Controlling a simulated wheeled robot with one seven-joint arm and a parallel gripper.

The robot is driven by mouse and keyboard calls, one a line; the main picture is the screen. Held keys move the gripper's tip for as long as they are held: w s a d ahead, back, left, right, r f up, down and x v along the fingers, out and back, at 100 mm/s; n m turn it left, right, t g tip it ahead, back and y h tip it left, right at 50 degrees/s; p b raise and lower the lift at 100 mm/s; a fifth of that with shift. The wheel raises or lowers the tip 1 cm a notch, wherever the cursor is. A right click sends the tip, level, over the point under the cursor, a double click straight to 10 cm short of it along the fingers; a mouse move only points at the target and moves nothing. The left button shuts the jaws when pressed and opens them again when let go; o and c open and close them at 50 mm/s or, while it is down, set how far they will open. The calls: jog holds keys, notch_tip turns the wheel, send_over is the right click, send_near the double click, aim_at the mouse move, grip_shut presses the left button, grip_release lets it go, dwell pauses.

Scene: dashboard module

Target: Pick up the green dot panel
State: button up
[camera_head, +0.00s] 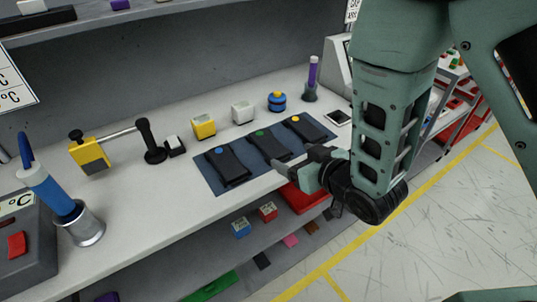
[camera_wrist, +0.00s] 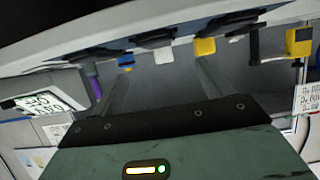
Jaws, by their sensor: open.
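The green dot panel (camera_head: 270,147) is a flat black panel with a green dot at its far end. It lies in the middle of three black panels on a dark blue mat (camera_head: 208,180). My gripper (camera_head: 287,165) is close to the near end of this panel in the head view, partly in front of it; contact cannot be told. The two fingers stand apart in the wrist view (camera_wrist: 160,85), with nothing seen between them. The green dot is not clear in the wrist view.
The blue dot panel (camera_head: 228,166) lies left and the yellow dot panel (camera_head: 303,129) right. Behind stand a yellow cube (camera_head: 204,126), a white cube (camera_head: 243,111), a blue-yellow round object (camera_head: 277,102) and a purple tube (camera_head: 312,72). A lower shelf holds small blocks.

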aim_at(270, 144)
jog(key=shift+w+a+f+b, duration=0.15)
jog(key=shift+w+f+b, duration=0.2)
jog(key=shift+b, duration=2.35)
jog(key=p+x, duration=0.1)
jog(key=x, duration=0.2)
jog(key=shift+w+a, duration=0.1)
jog(key=shift+w, duration=0.1)
jog(key=shift+p+x, duration=0.8)
jog(key=shift+x, duration=2.35)
jog(key=c, duration=1.1)
